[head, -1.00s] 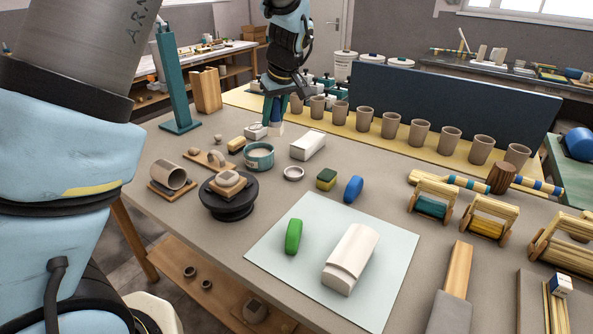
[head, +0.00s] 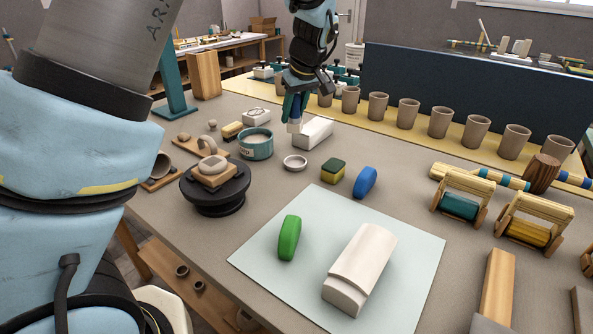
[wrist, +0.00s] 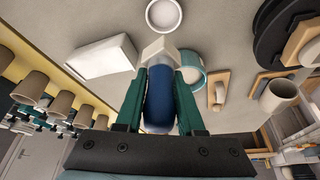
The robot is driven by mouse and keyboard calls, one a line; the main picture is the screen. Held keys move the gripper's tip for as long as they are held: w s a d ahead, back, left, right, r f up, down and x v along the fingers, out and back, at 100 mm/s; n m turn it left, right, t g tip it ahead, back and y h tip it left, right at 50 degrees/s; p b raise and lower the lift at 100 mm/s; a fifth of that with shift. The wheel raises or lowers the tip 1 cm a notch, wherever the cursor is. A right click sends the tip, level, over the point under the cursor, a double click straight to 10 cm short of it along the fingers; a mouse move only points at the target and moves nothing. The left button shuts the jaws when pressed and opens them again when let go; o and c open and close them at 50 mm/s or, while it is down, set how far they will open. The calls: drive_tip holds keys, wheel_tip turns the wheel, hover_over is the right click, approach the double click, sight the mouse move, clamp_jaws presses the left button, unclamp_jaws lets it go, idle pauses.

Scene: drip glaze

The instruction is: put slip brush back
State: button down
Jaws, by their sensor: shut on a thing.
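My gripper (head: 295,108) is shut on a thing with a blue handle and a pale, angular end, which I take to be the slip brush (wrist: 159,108). In the wrist view the handle lies between the two green fingers, its pale end pointing away from the palm. In the head view the pale end hangs below the fingers, by the left end of a white block (head: 318,134). A teal pot (head: 257,149) with pale contents stands to its left. A small pale ring dish (head: 295,163) lies nearer the camera. Whether the brush touches anything is unclear.
A black turntable (head: 216,194) with a clay piece stands front left. Several cups (head: 409,111) line the back. Bare table lies around the ring dish.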

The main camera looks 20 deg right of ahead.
wheel_tip(320, 180, down, 10)
drive_tip(key=p, duration=0.2)
drive_tip(key=shift+f+p, duration=0.15)
drive_tip(key=shift+p, duration=0.25)
drive_tip(key=shift+f, duration=0.1)
drive_tip(key=c, duration=0.5)
unclamp_jaws()
drive_tip(key=shift+r, duration=0.2)
drive_tip(key=b+v, duration=0.2)
drive_tip(key=v, duration=0.9)
drive_tip(key=shift+s+r+b, duration=0.15)
drive_tip(key=shift+r+b, duration=0.15)
drive_tip(key=shift+r, duration=0.1)
